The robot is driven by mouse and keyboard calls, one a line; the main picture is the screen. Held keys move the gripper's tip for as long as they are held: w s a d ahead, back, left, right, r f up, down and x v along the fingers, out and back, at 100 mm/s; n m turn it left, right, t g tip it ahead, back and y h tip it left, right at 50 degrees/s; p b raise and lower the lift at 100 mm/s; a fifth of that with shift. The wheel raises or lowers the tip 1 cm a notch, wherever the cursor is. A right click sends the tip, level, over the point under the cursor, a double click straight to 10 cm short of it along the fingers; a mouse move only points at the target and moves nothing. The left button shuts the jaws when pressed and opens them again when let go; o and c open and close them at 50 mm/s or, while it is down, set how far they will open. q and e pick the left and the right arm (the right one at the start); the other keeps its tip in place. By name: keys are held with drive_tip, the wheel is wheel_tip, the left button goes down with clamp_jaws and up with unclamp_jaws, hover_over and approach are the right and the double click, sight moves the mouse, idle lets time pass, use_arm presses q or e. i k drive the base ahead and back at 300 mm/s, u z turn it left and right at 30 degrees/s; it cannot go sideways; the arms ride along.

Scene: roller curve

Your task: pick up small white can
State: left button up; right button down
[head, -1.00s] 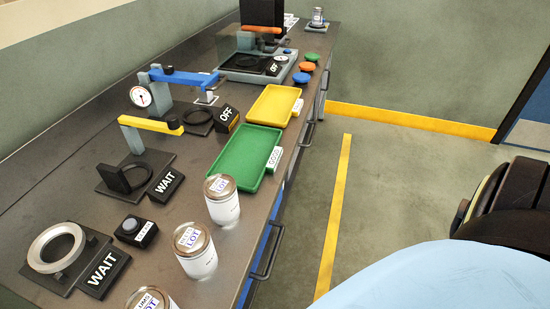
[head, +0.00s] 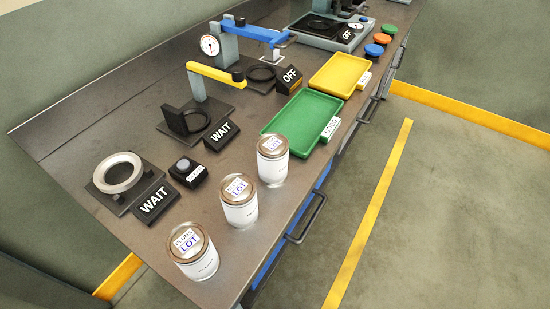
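Three white cans with metal lids and "LOT" labels stand upright in a slanting row near the bench's front edge. The nearest can (head: 194,254) is at the lower left of the row, its lid label reading like "PLUMS". The middle can (head: 239,203) is just beyond it. The farthest can (head: 272,163) stands beside the green tray. They look alike in size, so I cannot tell which is the small one. Neither of my grippers is in view.
A grey ring fixture (head: 118,174) and a black button box (head: 188,171) are left of the cans. A green tray (head: 301,124) and yellow tray (head: 340,75) lie farther along. Wait signs (head: 155,199) stand on the bench. The floor (head: 440,210) at right is clear.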

sight(273, 148)
drive_tip(key=k, duration=0.5)
drive_tip(key=z, duration=2.05)
drive_tip(key=i, duration=1.4)
drive_tip(key=u, duration=3.35)
